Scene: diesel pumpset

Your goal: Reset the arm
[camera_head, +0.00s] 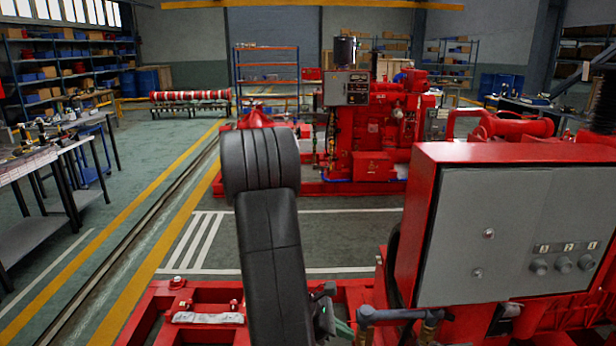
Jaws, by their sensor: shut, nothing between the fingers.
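My black arm link (272,260) rises through the middle of the view, with its rounded joint at the top. A small part of what looks like my gripper (328,312) shows just right of the link's lower end. It is shut, with nothing seen held in it. Most of it is hidden behind the link. It appears near the red pumpset base, left of a dark pipe fitting (395,316); I cannot tell whether it touches anything.
A red control cabinet (425,215) with a grey knobbed panel (515,235) stands close on the right. A red base frame (160,310) lies below. Another red pumpset (365,130) stands behind. A workbench (35,165) is at left. The striped floor (150,235) left of my arm is clear.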

